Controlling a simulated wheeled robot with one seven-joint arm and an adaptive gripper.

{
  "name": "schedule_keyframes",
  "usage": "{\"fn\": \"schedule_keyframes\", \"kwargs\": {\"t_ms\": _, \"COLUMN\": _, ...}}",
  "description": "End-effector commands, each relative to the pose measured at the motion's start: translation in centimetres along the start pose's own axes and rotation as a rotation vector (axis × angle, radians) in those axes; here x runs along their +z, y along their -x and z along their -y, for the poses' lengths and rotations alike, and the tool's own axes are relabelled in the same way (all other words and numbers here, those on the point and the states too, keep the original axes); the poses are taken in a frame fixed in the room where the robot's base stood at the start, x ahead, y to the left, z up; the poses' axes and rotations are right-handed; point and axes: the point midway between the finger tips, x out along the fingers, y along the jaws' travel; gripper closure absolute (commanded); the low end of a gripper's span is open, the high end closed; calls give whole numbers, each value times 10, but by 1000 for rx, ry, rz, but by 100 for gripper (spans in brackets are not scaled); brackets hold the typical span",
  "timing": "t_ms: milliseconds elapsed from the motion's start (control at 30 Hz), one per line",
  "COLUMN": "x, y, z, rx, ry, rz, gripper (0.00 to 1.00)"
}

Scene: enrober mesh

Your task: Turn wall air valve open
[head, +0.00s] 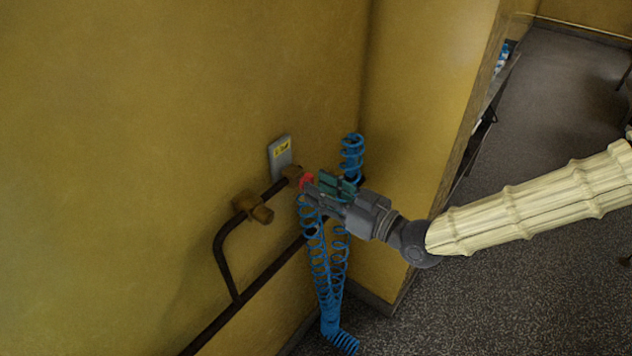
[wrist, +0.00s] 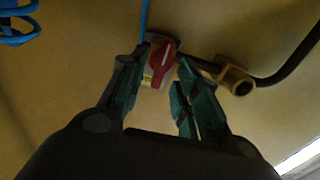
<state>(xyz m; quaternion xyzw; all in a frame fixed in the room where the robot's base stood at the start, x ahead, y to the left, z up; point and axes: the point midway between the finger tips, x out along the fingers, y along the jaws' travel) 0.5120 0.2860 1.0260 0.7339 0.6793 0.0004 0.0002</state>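The wall air valve has a red handle (wrist: 164,58), seen between my fingertips in the wrist view. In the head view a bit of the red handle (head: 307,181) shows just past my gripper (head: 318,188); the rest of the valve is hidden. My gripper also shows in the wrist view (wrist: 158,80), its two green-padded fingers spread apart, one on each side of the handle. The gripper is open, with a visible gap between the fingers. I cannot tell whether either finger touches the handle.
A dark pipe (head: 223,243) with a brass fitting (head: 252,207) runs along the yellow wall. A grey plate with a yellow label (head: 281,158) is above the valve. A coiled blue hose (head: 320,272) hangs close around my gripper. A wall corner stands to the right; open floor lies beyond.

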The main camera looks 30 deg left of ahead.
Motion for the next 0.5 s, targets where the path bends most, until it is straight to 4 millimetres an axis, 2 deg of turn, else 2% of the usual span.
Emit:
{"fn": "schedule_keyframes", "kwargs": {"t_ms": 200, "x": 0, "y": -17, "z": 0, "rx": 1, "ry": -1, "rz": 0, "gripper": 68}}
{"fn": "schedule_keyframes", "kwargs": {"t_ms": 500, "x": 0, "y": -20, "z": 0, "rx": 1, "ry": -1, "rz": 0, "gripper": 68}}
